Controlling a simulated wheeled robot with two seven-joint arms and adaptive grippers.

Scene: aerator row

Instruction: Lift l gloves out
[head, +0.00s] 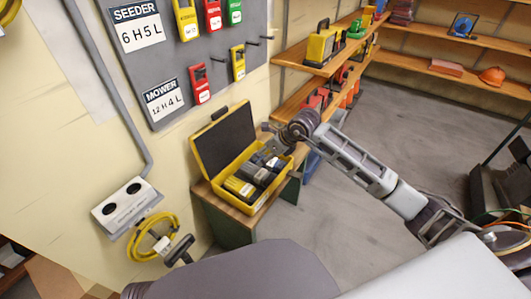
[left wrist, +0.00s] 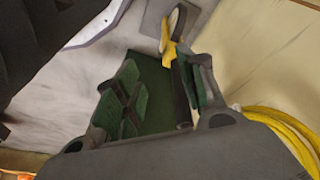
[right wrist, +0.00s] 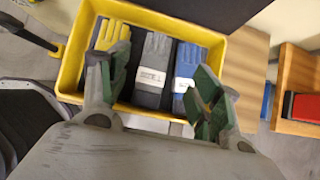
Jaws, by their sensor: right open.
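A yellow open case (head: 212,196) with a dark raised lid stands on a small wooden-topped bench. Several gloves lie in it; the right wrist view shows yellow gloves (right wrist: 110,34) at left, dark grey gloves (right wrist: 155,48) with a white label in the middle, and blue gloves (right wrist: 187,60) at right. The label print is too small to read, so I cannot tell which are L. My right gripper (right wrist: 155,76) is open and empty over the case's near side, its fingers spread across the glove rows. My left gripper (left wrist: 162,95) appears open and empty, away from the case.
The bench (head: 247,222) has a little bare top around the case. A tool board (head: 200,50) hangs behind it, with a grey switch box (head: 125,205) and yellow hose coil (head: 150,240) at left. Shelves (head: 320,62) stand at right. Grey floor is open beyond my right arm.

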